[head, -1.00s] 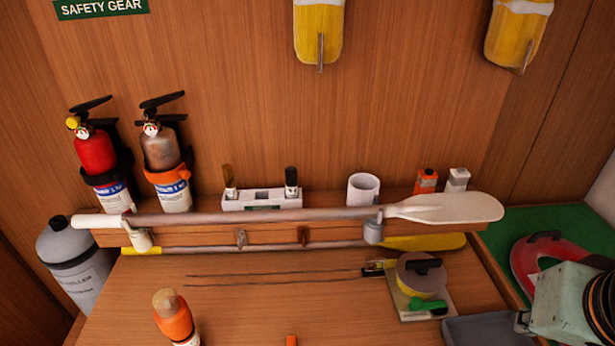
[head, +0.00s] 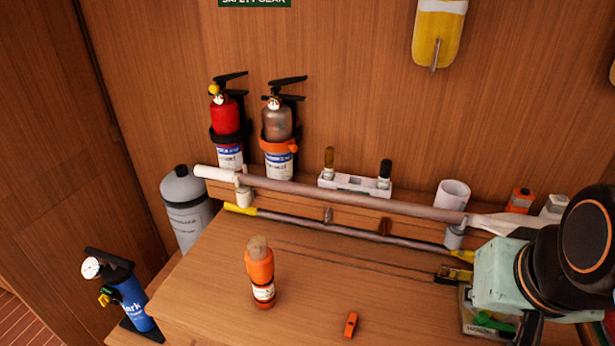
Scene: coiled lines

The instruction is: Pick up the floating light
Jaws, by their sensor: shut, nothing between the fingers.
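The likely floating light is an orange cylinder (head: 262,278) with a tan cap and a pale printed band. It stands upright on the wooden bench top (head: 210,285), left of the middle of the head view. Nothing touches it. My arm shows at the lower right, well to the right of the orange cylinder, as a pale green block and a black round joint. I cannot make out my gripper's fingers.
A small orange object (head: 351,325) lies right of the cylinder. Paddles (head: 330,192) cross the bench's back; fire extinguishers (head: 227,120) hang on the wall. A blue cylinder (head: 133,300) stands beyond the bench's left edge. The bench around the orange cylinder is mostly clear.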

